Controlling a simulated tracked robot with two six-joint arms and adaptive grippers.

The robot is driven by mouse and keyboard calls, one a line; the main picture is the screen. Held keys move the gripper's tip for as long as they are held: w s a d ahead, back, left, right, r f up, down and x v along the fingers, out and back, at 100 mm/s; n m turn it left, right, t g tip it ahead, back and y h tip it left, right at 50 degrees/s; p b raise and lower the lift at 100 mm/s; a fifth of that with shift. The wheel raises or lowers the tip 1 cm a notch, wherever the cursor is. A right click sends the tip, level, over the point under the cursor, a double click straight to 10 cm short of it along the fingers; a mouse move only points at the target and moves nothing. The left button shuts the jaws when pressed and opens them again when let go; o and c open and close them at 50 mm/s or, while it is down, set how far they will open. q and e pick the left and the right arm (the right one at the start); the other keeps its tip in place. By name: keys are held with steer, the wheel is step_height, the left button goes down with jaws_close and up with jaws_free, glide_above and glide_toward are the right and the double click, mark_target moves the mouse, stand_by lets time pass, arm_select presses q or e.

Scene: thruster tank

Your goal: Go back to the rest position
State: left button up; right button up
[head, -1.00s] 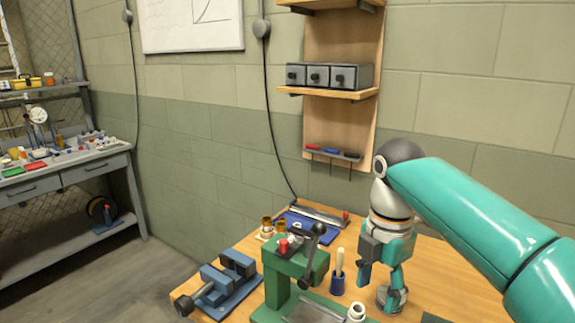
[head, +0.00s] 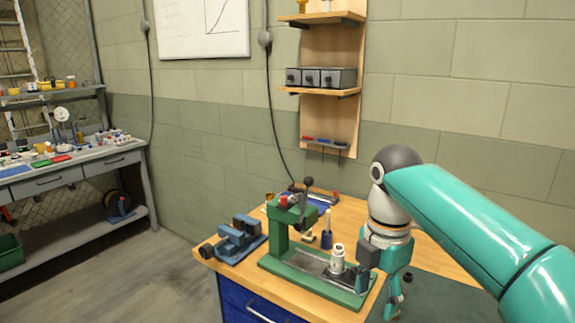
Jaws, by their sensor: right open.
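My right gripper (head: 378,298) hangs from the teal right arm at the lower right of the head view. Its fingers point down and are apart, with nothing visible between them. It shows just right of the green press (head: 276,236) and overlaps the right end of the press's base in the picture. I cannot tell how far above the bench it is. My left gripper is not in view.
The wooden bench (head: 232,275) carries a blue vise (head: 238,240), a white fitting (head: 337,258) on the press base and a blue cup (head: 326,240). A shelf with grey drawers (head: 321,77) hangs behind. Open floor (head: 130,275) lies to the left.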

steer(key=w+a+f+m+y, duration=0.1)
steer(key=a+f+m, duration=0.15)
steer(key=f, duration=0.85)
steer(key=w+a+f+m+y, duration=0.15)
steer(key=f+m, duration=0.25)
steer(key=f, duration=0.7)
steer(key=s+f+m, duration=0.4)
steer(key=f, duration=0.4)
steer(key=s+f+m, duration=0.3)
steer(key=f+m, duration=0.1)
steer(key=f, duration=0.4)
steer(key=s+f+m, duration=0.4)
steer(key=s+m, duration=0.1)
steer(key=s, duration=0.2)
steer(key=s+d+f+m+y, duration=0.1)
steer(key=s+f+m, duration=0.3)
steer(key=s+m, duration=0.2)
steer(key=shift+s+f+t, duration=0.3)
steer(key=shift+s, duration=0.8)
steer(key=shift+d+m+y, duration=0.1)
steer(key=shift+m+y, duration=0.15)
